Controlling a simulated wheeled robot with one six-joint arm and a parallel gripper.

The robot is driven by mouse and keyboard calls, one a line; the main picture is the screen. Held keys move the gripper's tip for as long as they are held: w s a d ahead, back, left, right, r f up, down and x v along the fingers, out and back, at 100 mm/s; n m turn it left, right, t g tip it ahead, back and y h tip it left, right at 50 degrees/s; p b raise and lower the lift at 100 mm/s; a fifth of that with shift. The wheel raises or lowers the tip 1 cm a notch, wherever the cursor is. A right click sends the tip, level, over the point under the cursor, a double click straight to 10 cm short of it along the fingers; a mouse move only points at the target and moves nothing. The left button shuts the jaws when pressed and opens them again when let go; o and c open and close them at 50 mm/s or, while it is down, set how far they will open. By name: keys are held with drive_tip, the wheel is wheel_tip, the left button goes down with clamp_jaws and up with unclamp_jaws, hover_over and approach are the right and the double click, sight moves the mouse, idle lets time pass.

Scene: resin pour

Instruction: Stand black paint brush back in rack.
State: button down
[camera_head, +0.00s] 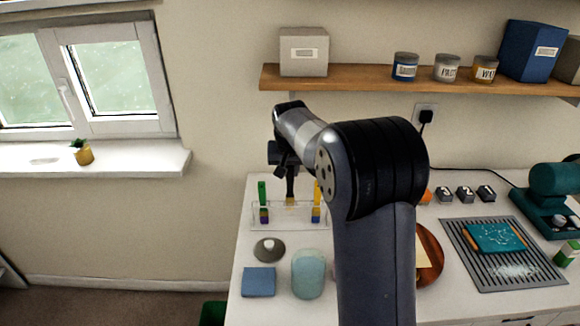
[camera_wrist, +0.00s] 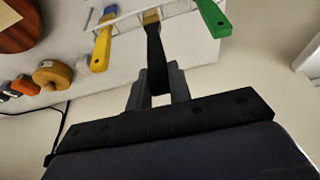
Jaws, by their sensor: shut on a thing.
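My gripper (camera_head: 289,168) is shut on the handle of the black paint brush (camera_wrist: 155,55). The brush hangs upright, with its tan ferrule end (camera_head: 290,200) down, at the top of the clear rack (camera_head: 272,224) in the head view. It is between a green brush (camera_head: 262,194) at the left and a yellow brush (camera_head: 317,192) at the right, both standing in the rack. In the wrist view my gripper (camera_wrist: 158,92) has the handle between its fingers, with the yellow and green brushes on either side. I cannot tell whether the black brush's tip is inside a slot.
A grey round piece (camera_head: 269,250), a blue block (camera_head: 259,282) and a pale blue cup (camera_head: 308,274) stand in front of the rack. A wooden plate (camera_head: 430,262) is partly behind my arm. A shelf (camera_head: 350,82) runs along the wall above.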

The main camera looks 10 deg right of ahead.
sight(290, 179)
drive_tip(key=shift+f+b, duration=1.25)
drive_tip(key=shift+f, duration=0.95)
drive_tip(key=c, duration=0.7)
unclamp_jaws()
drive_tip(key=shift+r, duration=0.1)
drive_tip(key=shift+r+p, duration=3.15)
drive_tip(key=shift+r, duration=0.75)
drive_tip(key=shift+f, duration=0.1)
wheel_tip(290, 179, down, 8)
drive_tip(key=b, duration=0.6)
